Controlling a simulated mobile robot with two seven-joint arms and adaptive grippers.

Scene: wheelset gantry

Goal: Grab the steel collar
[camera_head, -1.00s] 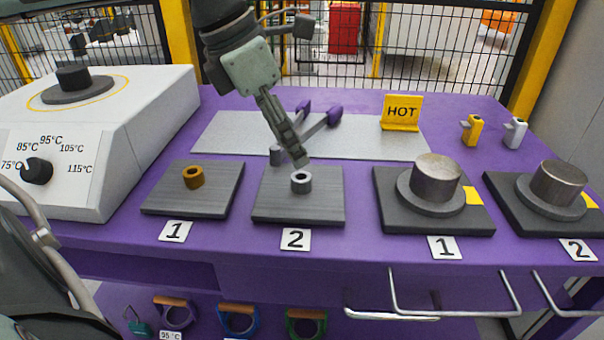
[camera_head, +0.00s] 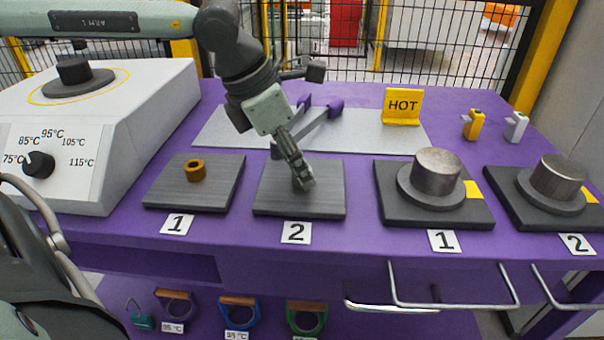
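My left gripper (camera_head: 303,182) reaches down onto the grey plate marked 2 (camera_head: 327,200), with its fingertips at the spot where the steel collar stood. The fingers cover the collar, so I cannot make it out now. I cannot tell whether the fingers are open around it or shut on it. A brass-coloured collar (camera_head: 195,170) sits on the grey plate marked 1 (camera_head: 223,190), left of my gripper. My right gripper is not in view.
A tool with purple grips (camera_head: 320,125) lies behind my gripper on a pale mat (camera_head: 385,143). A yellow HOT sign (camera_head: 402,107) stands behind. Two steel cylinders (camera_head: 437,171) (camera_head: 558,177) on dark bases stand right. A white heater box (camera_head: 140,130) is left.

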